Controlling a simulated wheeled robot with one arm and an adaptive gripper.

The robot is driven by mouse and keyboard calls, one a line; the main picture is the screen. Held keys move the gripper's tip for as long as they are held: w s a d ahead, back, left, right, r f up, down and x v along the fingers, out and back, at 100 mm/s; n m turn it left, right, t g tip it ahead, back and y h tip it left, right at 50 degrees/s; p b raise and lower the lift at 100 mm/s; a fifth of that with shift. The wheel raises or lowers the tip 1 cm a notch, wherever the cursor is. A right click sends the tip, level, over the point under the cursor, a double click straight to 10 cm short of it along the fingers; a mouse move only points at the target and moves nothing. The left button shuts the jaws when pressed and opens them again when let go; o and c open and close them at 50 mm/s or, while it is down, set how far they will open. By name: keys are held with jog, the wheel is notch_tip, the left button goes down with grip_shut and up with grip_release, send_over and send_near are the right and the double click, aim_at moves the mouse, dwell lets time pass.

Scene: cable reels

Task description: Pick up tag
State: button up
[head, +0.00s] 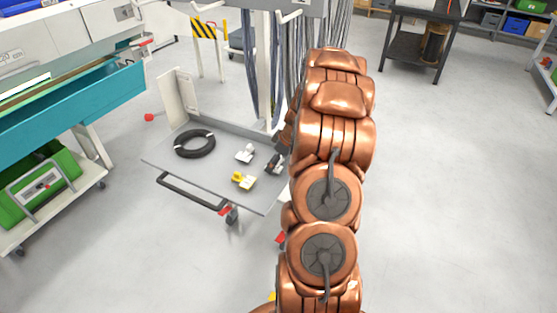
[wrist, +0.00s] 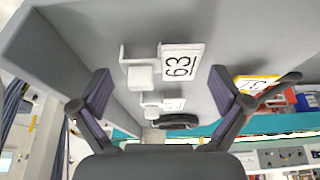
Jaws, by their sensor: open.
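A white tag marked 63 (wrist: 182,64), with a white block-like part on its left, lies on the grey cart deck (head: 190,170) in the wrist view. It is between and beyond the fingertips of my gripper (wrist: 161,78), which is open and empty. A second white tag (wrist: 172,104) lies farther off, also seen in the head view (head: 245,153). A yellow tag (head: 243,180) lies nearer the deck's front edge; in the wrist view (wrist: 252,82) my right finger partly covers it. In the head view my gripper (head: 274,163) is low over the deck's right side.
A black cable coil (head: 195,143) lies on the deck's left. A post with hanging grey cables (head: 268,70) rises behind the deck. A teal bench (head: 75,105) and a trolley with a green crate (head: 42,185) stand left.

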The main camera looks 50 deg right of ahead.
jog(key=c, duration=0.8)
jog(key=shift+r, duration=0.15)
jog(key=shift+r+b, duration=0.85)
jog(key=shift+r, duration=0.6)
jog(key=shift+s+a+r, duration=0.1)
jog(key=shift+s+r, duration=0.1)
jog(key=s+a+b, duration=0.1)
jog(key=s+a, duration=0.1)
jog(key=s, duration=0.2)
jog(key=s+a+r+b, duration=0.1)
jog(key=s+a+b, duration=0.1)
jog(key=s, duration=0.3)
jog(key=s+a+b, duration=0.1)
jog(key=s+a, duration=0.3)
jog(key=shift+s+r, duration=0.15)
jog(key=shift+r, duration=0.1)
